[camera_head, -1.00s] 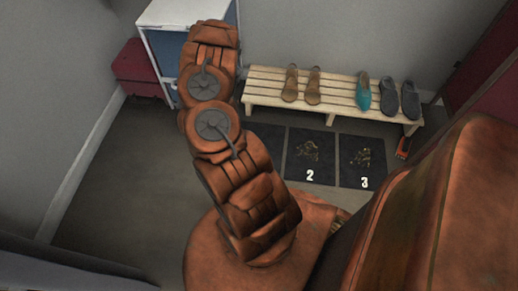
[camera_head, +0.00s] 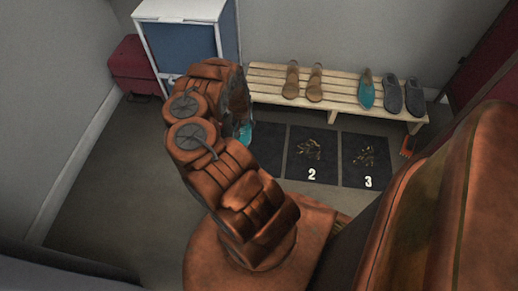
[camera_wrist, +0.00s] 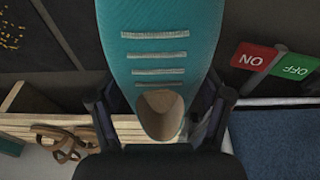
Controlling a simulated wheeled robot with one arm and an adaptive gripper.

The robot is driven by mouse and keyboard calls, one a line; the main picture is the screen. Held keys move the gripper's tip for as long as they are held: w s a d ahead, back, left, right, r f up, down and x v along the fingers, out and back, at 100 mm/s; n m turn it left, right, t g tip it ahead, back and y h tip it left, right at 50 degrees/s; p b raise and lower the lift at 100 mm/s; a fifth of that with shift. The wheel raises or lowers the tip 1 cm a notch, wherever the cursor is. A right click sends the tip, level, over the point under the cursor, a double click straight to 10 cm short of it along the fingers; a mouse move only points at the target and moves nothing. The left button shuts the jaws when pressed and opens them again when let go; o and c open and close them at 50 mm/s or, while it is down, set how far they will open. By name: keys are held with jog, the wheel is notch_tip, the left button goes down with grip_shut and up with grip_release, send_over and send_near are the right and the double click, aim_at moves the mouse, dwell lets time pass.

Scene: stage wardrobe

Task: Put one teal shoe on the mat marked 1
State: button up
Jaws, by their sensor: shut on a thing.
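A teal shoe (camera_wrist: 160,45) with pale stripes fills the middle of the wrist view, its opening towards me. My gripper (camera_wrist: 162,108) is shut on it, one finger on each side. In the head view my arm hides most of the gripper, and a bit of the held teal shoe (camera_head: 246,132) shows beside it. It appears over the far left part of a dark mat (camera_head: 268,152); that mat's number is hidden. I cannot tell whether the shoe touches it. Another teal shoe (camera_head: 366,90) stands on the bench.
Mats marked 2 (camera_head: 311,150) and 3 (camera_head: 365,158) lie to the right. The slatted bench (camera_head: 340,98) behind holds brown sandals (camera_head: 314,84) and grey shoes (camera_head: 414,97). A white-and-blue cabinet (camera_head: 183,50) and red box (camera_head: 135,65) stand left. A red-and-green ON/OFF sign (camera_wrist: 270,61) is near.

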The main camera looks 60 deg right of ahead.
jog(key=shift+s+d+f, duration=0.1)
jog(key=shift+s+f, duration=0.15)
jog(key=shift+f, duration=0.2)
jog(key=shift+s+d+f, duration=0.1)
jog(key=shift+s+f, duration=0.1)
jog(key=shift+f, duration=0.2)
notch_tip(320, 180, down, 5)
jog(key=b, duration=0.3)
jog(key=shift+s, duration=0.15)
jog(key=shift+s+a+b+x, duration=0.1)
jog(key=shift+a+b+x, duration=0.1)
jog(key=shift+b+x, duration=0.45)
jog(key=shift+s+a+b+x, duration=0.15)
jog(key=shift+b+x, duration=0.15)
jog(key=shift+x, duration=0.65)
jog(key=shift+w+a+b+x, duration=0.1)
jog(key=shift+a+b+x, duration=0.1)
jog(key=shift+b+x, duration=0.45)
jog(key=shift+d+f, duration=0.1)
jog(key=shift+f, duration=0.2)
jog(key=shift+f, duration=0.15)
jog(key=o, duration=1.4)
